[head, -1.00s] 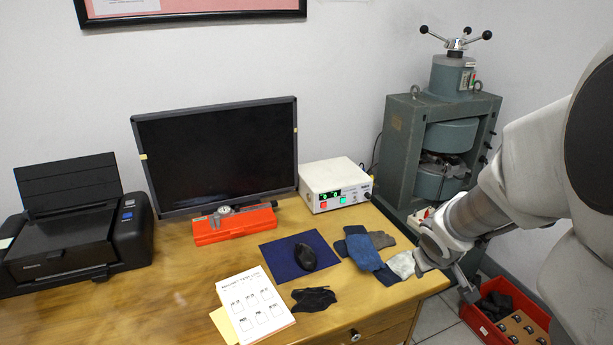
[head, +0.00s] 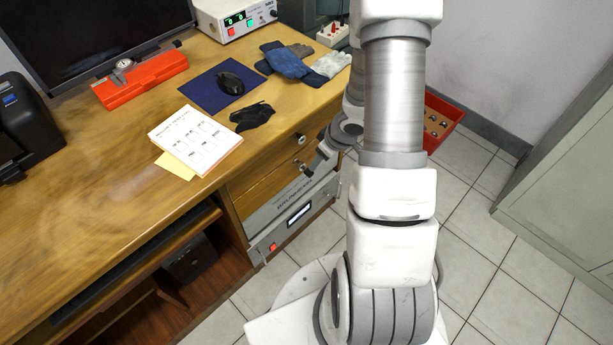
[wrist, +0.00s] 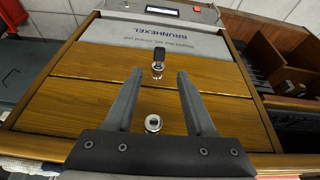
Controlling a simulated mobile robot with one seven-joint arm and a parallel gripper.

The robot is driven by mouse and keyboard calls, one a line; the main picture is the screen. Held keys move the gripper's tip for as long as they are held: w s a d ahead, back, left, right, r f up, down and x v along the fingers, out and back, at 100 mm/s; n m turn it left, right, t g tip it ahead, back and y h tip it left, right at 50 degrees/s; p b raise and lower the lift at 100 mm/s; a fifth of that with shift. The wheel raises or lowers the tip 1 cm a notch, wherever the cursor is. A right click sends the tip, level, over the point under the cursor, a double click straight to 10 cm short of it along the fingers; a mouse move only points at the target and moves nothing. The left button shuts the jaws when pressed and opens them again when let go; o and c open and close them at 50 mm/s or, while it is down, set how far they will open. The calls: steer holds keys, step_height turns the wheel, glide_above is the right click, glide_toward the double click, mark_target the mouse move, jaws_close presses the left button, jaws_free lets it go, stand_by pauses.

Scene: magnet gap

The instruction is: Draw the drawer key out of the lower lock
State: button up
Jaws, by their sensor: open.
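The drawer key (wrist: 157,57) has a black head and sits in the lower lock (wrist: 157,73), on the drawer front nearer the grey panel in the wrist view. The upper lock (wrist: 153,123) is a round metal lock with no key in it. My gripper (wrist: 159,72) is open, with its fingers pointing at the drawer fronts. In the wrist picture the key lies between the two fingertips and a little beyond them, untouched. In the head view my gripper (head: 315,167) is close to the lower drawer, and the key is hard to make out there.
A red bin (head: 443,118) stands on the floor beyond my arm.

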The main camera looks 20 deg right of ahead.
mark_target(310, 172)
steer(key=b+x, duration=0.7)
steer(key=x, duration=0.1)
steer(key=shift+f, duration=0.2)
steer(key=shift+w+a+f, duration=0.1)
steer(key=shift+w+f, duration=0.25)
steer(key=shift+f, duration=0.25)
steer(key=shift+c, duration=0.2)
jaws_close()
